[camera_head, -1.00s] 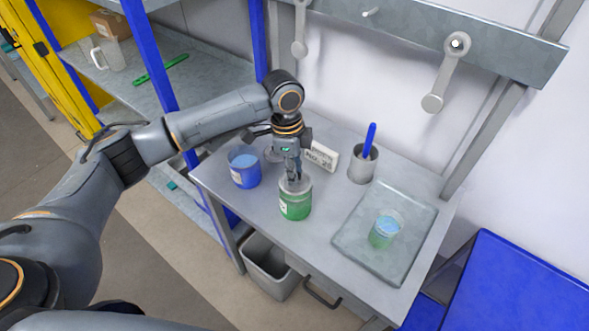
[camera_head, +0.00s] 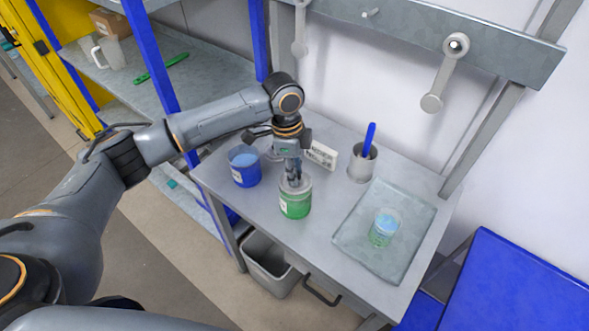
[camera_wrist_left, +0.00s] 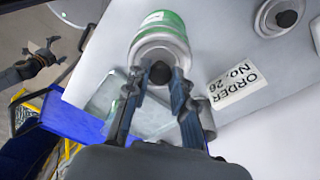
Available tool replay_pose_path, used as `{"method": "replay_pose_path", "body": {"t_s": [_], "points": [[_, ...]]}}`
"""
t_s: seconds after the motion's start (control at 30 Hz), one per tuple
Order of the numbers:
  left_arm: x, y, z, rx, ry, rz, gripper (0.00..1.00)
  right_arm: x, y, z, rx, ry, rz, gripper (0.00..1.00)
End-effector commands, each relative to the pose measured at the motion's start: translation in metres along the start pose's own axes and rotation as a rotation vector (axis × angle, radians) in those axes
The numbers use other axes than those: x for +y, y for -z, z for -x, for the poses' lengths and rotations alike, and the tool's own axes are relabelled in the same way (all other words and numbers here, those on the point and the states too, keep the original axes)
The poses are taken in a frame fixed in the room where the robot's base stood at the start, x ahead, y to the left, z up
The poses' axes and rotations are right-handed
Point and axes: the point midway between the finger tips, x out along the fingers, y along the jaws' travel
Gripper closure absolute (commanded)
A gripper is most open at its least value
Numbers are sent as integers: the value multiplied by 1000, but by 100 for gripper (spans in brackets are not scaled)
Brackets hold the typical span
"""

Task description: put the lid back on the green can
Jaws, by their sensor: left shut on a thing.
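The green can (camera_head: 295,204) stands upright on the grey workbench, with a white label on its side. My left gripper (camera_head: 293,181) is directly above it, pointing down. In the left wrist view, my left gripper (camera_wrist_left: 158,80) is shut on the dark knob of the grey lid (camera_wrist_left: 158,50). The lid is over the top of the green can (camera_wrist_left: 160,24). The fingers hide part of the rim, so I cannot tell whether the lid sits flush. My right gripper (camera_wrist_left: 38,64) shows small at the left of the wrist view, its fingers apart, away from the can.
An open blue can (camera_head: 244,170) stands left of the green can. A second lid (camera_wrist_left: 281,16) lies on the bench. An order card (camera_head: 321,155) and a cup with a blue handle (camera_head: 363,163) are behind. A tray (camera_head: 357,247) holds a glass beaker (camera_head: 385,229).

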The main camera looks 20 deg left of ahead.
Motion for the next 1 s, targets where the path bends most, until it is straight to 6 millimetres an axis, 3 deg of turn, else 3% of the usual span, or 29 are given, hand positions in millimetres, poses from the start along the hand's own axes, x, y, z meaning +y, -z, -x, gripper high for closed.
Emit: {"method": "replay_pose_path", "body": {"t_s": [0.9,0.93,1.0], "points": [[0,0,0,0,0,0,100,-1,1,10,0,1,0,0],[0,0,0,0,0,0,72,-1,1,10,0,1,0,0],[0,0,0,0,0,0,58,-1,1,10,1,1,-1,0]]}}
